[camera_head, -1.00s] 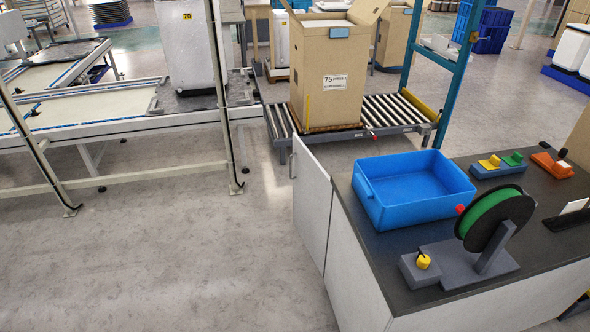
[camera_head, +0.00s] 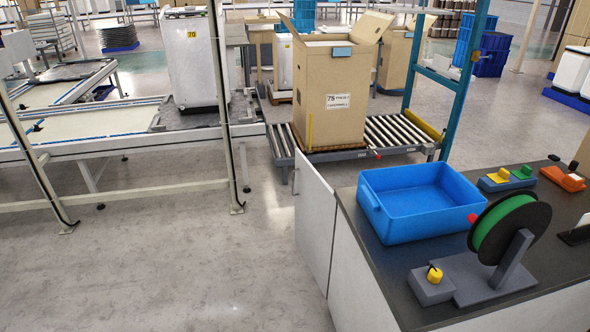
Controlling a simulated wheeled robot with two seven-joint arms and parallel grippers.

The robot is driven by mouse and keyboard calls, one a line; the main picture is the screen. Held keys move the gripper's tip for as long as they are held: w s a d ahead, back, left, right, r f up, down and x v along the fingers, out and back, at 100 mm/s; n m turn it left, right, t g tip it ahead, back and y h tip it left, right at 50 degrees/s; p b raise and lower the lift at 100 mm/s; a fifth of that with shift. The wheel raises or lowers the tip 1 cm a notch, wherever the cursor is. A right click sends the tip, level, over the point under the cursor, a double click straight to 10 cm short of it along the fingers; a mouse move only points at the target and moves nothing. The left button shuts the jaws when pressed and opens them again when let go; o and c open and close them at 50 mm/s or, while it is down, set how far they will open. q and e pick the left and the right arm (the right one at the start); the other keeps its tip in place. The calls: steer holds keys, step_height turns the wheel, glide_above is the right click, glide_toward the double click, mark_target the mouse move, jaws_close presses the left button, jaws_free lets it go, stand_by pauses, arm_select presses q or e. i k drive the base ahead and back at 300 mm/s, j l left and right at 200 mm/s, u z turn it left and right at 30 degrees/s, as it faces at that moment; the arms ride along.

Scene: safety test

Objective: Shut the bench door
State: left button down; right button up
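The bench (camera_head: 380,272) stands at the right, with a dark top and pale grey sides. Its door (camera_head: 314,218) is a pale panel at the bench's left side. The door stands open, swung out toward the conveyor, with a small handle (camera_head: 295,182) near its free upper edge. The inside of the bench behind the door is hidden from this angle. Neither of my grippers is in view.
A roller conveyor (camera_head: 385,135) carries a large cardboard box (camera_head: 328,95) behind the door. The floor (camera_head: 180,270) left of the door is clear.

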mark_target(316, 204)
steer(key=i+j+z, duration=0.1)
steer(key=z, duration=0.45)
steer(key=i+j+z, duration=0.2)
steer(key=j, duration=0.2)
steer(key=i+j+z, duration=0.25)
steer(key=i+j, duration=0.2)
steer(key=j, duration=0.2)
steer(key=i+j, duration=0.15)
steer(key=j, duration=0.2)
steer(key=i+j+z, duration=0.1)
steer(key=j, duration=0.3)
steer(key=i+j, duration=0.25)
steer(key=j, duration=0.15)
steer(key=i+j, duration=0.15)
steer(key=j, duration=0.25)
steer(key=i+j+z, duration=0.1)
steer(key=j, duration=0.25)
steer(key=i+j, duration=0.2)
steer(key=j, duration=0.25)
